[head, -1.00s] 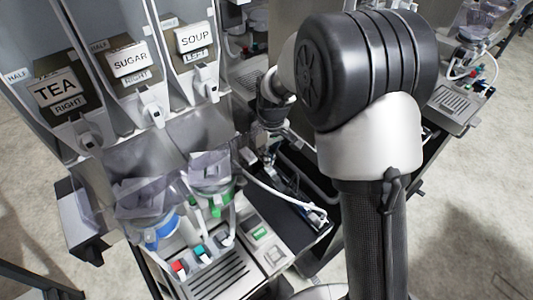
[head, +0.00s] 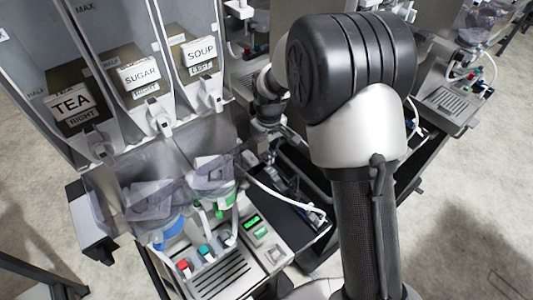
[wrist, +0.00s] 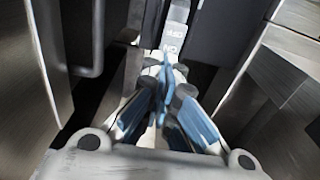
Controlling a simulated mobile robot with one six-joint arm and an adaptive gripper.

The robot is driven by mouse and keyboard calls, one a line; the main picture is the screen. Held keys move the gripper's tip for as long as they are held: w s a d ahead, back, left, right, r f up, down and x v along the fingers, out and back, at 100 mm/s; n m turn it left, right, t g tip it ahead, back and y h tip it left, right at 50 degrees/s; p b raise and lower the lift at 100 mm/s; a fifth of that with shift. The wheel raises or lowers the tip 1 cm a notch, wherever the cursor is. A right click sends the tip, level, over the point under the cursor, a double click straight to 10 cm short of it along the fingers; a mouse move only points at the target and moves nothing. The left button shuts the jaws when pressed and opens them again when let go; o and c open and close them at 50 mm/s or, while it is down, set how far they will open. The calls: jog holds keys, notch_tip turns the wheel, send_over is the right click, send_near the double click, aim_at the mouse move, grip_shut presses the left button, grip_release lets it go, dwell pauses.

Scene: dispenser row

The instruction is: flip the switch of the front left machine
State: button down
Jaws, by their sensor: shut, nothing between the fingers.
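A machine with clear hoppers labelled TEA, SUGAR and SOUP (head: 201,52) fills the left of the head view. Its lower front has red, teal and white buttons, a lit green display (head: 252,221) and a drip grate (head: 222,276). My gripper is beside this machine's right side in the head view, mostly hidden by my arm. In the wrist view my gripper (wrist: 165,90) is shut and empty, its blue pads together. Just beyond the fingertips is a narrow pale part with small markings (wrist: 175,35); I cannot tell whether it is the switch.
Another machine with a drip grate (head: 447,104) stands at the back right. A dark tray area and a white tube (head: 290,200) lie right of the front machine. Metal panels flank my gripper closely in the wrist view. The floor (head: 480,190) at right is open.

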notch_tip(320, 180, up, 14)
jog(key=w+a+p, duration=0.1)
jog(key=p, duration=0.4)
jog(key=shift+w+p, duration=0.3)
jog(key=shift+w, duration=0.1)
jog(key=shift+a+f, duration=0.1)
